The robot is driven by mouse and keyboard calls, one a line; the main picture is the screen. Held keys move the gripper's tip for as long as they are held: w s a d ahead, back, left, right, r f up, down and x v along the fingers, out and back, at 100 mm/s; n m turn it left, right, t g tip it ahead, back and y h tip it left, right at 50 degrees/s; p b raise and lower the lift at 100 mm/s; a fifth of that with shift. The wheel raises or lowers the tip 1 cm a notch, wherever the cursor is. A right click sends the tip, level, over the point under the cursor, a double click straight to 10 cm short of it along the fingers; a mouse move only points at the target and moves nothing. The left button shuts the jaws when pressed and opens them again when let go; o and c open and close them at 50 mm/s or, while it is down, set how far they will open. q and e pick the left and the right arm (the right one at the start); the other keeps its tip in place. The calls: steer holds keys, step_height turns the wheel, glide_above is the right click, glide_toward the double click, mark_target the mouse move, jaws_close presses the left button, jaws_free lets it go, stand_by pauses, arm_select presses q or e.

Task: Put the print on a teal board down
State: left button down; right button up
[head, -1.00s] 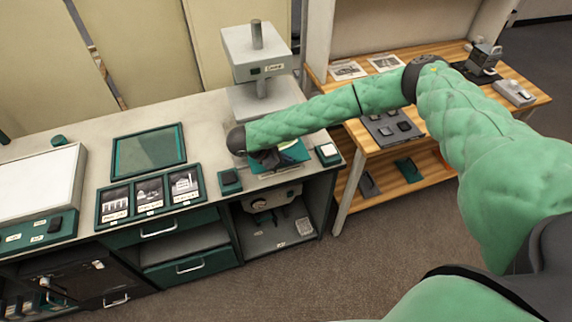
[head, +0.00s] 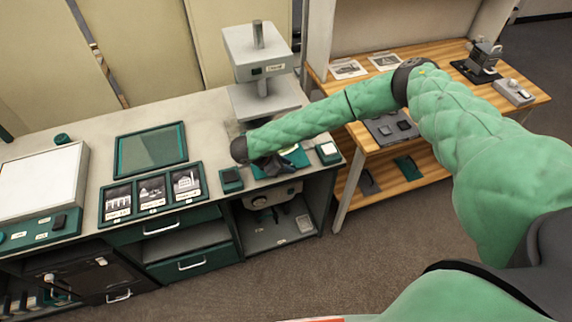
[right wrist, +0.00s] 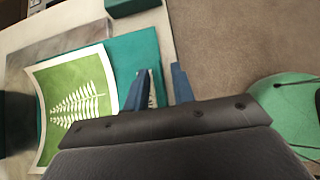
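The print (right wrist: 75,105), a pale fern on a green ground with a white border, lies curled on a teal board (right wrist: 125,50) in the right wrist view. In the head view the board (head: 297,156) shows at the front edge of the counter, partly hidden by my right gripper (head: 268,166). In the wrist view my right gripper (right wrist: 161,82) has its blue fingers apart, one to each side of the board's edge. I see no finger closed on the board. My left gripper is not in view.
A grey stand (head: 258,55) rises behind the board. A small teal box (head: 230,180) and a white-topped box (head: 328,152) flank it. Framed photos (head: 152,193) and a teal tray (head: 151,149) are to the left. A wooden bench (head: 440,105) stands right.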

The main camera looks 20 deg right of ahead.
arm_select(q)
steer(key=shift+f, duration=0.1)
